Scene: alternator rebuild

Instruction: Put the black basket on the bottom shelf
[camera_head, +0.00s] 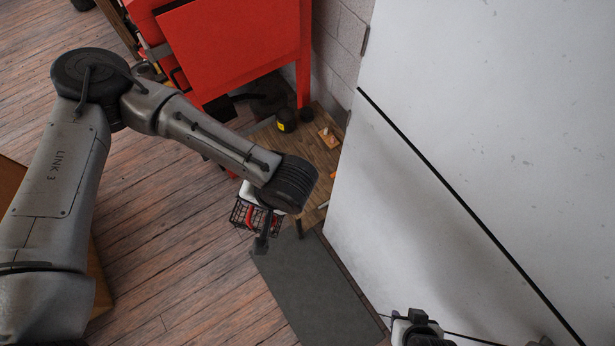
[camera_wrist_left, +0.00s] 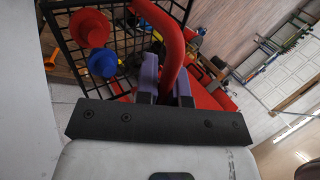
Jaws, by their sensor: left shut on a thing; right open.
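The black wire basket (camera_head: 240,214) hangs below the end of my left arm, above the plank floor. It has a red handle (camera_head: 250,217). In the left wrist view the basket (camera_wrist_left: 115,38) fills the upper left. A red round piece (camera_wrist_left: 90,27) and a blue one (camera_wrist_left: 103,62) show at its mesh. My left gripper (camera_wrist_left: 165,82) has its purple fingers shut on the red handle (camera_wrist_left: 172,45). My right gripper (camera_head: 418,326) is open at the bottom edge of the head view, partly cut off and away from the basket. I cannot make out the bottom shelf.
A low wooden surface (camera_head: 318,158) with small items stands behind the basket. A red cabinet (camera_head: 235,45) is beyond it. A grey mat (camera_head: 315,290) lies on the floor below. A large whitish panel (camera_head: 480,130) takes up the right side.

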